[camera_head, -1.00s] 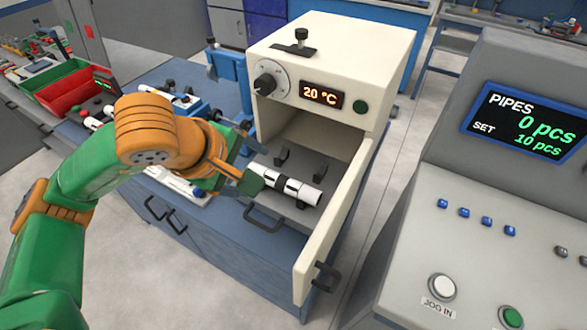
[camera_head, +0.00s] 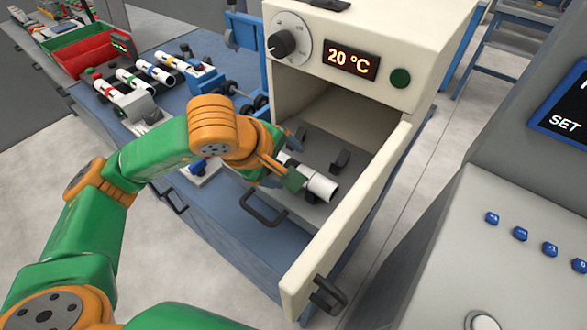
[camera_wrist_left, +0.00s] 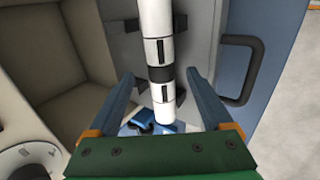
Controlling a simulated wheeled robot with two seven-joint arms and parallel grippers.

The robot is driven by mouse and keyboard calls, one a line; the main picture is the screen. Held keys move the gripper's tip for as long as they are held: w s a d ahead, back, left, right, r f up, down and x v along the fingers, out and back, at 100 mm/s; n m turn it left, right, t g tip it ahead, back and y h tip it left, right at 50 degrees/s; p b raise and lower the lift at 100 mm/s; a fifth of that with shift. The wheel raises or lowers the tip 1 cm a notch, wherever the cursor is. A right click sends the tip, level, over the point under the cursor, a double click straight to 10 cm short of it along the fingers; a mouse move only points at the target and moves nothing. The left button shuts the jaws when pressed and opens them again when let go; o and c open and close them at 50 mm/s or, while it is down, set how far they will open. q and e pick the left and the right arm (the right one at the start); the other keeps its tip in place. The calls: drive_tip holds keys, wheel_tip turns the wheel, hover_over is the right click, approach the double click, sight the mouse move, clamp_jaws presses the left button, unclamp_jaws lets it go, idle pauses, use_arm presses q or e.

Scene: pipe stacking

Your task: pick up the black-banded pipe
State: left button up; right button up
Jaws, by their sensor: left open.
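The black-banded pipe is white and lies on the dark pull-out surface at the mouth of the oven. In the head view its near right end (camera_head: 321,187) shows, and my left gripper hides its black band. In the left wrist view the pipe (camera_wrist_left: 156,35) runs lengthwise, with its black band (camera_wrist_left: 160,74) between my fingers. My left gripper (camera_head: 296,158) is open over the pipe; in the left wrist view the fingers (camera_wrist_left: 160,76) stand one on each side with gaps. My right gripper is in neither view.
The oven (camera_head: 350,22) reads 20 °C, and its door (camera_head: 352,230) stands open to the right of the pipe. Several banded pipes (camera_head: 131,78) lie on the bench at left, near red (camera_head: 85,58) and green bins. A control console (camera_head: 490,250) stands at right.

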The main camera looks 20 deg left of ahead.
use_arm(q)
drive_tip(key=x, duration=0.3)
drive_tip(key=shift+w+f, duration=0.1)
drive_tip(key=shift+f, duration=0.2)
clamp_jaws()
drive_tip(key=shift+r, duration=0.15)
wheel_tip(320, 180, up, 10)
drive_tip(key=shift+f, duration=0.1)
